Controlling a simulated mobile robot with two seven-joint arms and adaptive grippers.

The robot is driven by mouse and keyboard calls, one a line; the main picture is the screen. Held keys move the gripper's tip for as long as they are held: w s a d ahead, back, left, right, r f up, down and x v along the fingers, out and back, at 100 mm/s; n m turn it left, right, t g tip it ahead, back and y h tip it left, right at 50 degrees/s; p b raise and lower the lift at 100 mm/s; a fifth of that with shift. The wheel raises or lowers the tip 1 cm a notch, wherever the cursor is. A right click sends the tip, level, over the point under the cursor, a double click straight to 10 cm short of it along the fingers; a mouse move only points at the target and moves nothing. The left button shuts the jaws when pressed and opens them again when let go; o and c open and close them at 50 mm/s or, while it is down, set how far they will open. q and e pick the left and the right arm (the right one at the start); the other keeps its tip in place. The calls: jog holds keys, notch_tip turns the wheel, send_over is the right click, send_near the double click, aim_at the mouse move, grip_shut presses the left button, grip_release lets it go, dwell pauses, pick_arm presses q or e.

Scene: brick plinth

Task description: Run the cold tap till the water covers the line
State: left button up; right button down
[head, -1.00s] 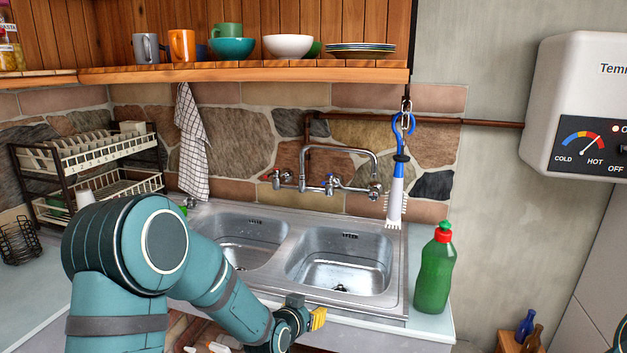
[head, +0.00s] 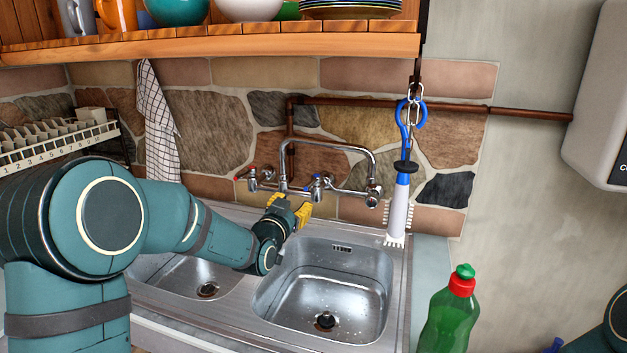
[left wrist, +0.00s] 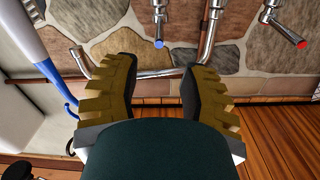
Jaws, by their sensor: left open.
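The wall tap (head: 330,143) has a curved spout over the right sink basin (head: 272,298). Its blue-marked cold handle (head: 318,182) sits right of the red-marked hot handle (head: 252,174). My left gripper (head: 290,210) is open and empty, in front of and a little below the taps. In the left wrist view the cold handle (left wrist: 158,40) lies ahead, between the open fingers (left wrist: 158,70), apart from them. The hot handle (left wrist: 300,42) is off to the right. No water stream shows at the spout. The basin has droplets and a dark drain; no line is distinguishable. My right gripper is out of view.
A blue-handled brush (head: 398,200) hangs from a chain right of the tap. A green bottle (head: 447,318) stands right of the sink. A shelf (head: 230,47) with crockery is above, a checked towel (head: 158,120) to the left. A second basin (head: 185,285) is partly behind my arm.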

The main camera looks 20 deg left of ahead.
aim_at(316, 177)
pick_arm(q)
jog(key=w, duration=1.3)
jog(key=shift+d, duration=0.4)
grip_shut()
